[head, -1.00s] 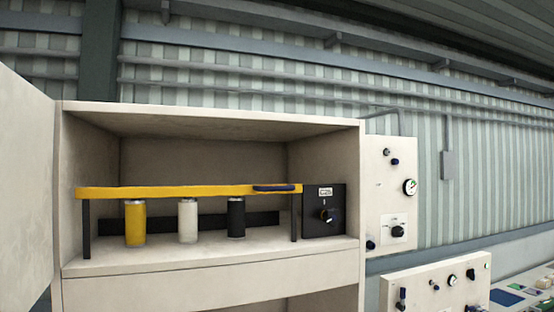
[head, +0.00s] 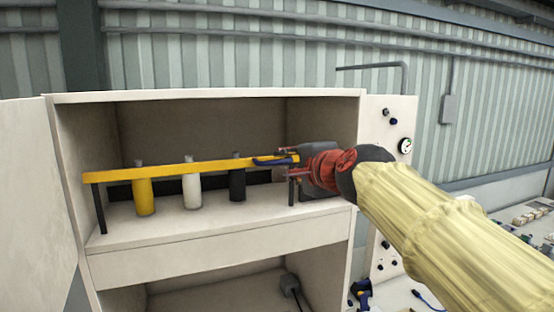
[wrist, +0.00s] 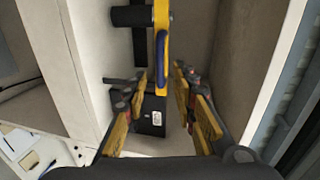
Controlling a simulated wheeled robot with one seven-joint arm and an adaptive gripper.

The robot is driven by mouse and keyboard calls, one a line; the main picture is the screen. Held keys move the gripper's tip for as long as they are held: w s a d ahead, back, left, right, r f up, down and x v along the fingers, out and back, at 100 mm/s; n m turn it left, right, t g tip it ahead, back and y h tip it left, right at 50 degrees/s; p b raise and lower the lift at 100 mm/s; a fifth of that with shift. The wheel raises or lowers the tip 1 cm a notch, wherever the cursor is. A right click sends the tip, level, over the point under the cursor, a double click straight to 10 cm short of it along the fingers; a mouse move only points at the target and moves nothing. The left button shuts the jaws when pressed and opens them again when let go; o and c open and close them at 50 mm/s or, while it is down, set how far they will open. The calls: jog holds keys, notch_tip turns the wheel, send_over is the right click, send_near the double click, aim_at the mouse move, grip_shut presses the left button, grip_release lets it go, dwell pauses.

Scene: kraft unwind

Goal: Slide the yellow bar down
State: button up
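The yellow bar (head: 190,169) runs across the front of the open cabinet, resting on dark posts in front of yellow, white and black cylinders. A dark blue grip (head: 272,161) is on its right end. My gripper (head: 290,162) is at that right end. In the wrist view, my gripper (wrist: 159,76) is open, with one finger on each side of the blue grip (wrist: 161,60) and the end of the yellow bar (wrist: 162,18). Gaps show between the fingers and the bar. The black switch box is mostly hidden behind my gripper in the head view.
The cabinet's right wall (head: 335,115) stands close to my gripper. The black switch box (wrist: 153,116) lies beyond the bar's end in the wrist view. The yellow cylinder (head: 144,195), white cylinder (head: 191,190) and black cylinder (head: 237,184) stand on the shelf (head: 215,222).

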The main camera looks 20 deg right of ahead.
aim_at(278, 162)
jog(key=p+x, duration=0.1)
jog(key=x, duration=0.7)
jog(key=shift+d, duration=0.1)
jog(key=shift+c, duration=1.1)
grip_shut()
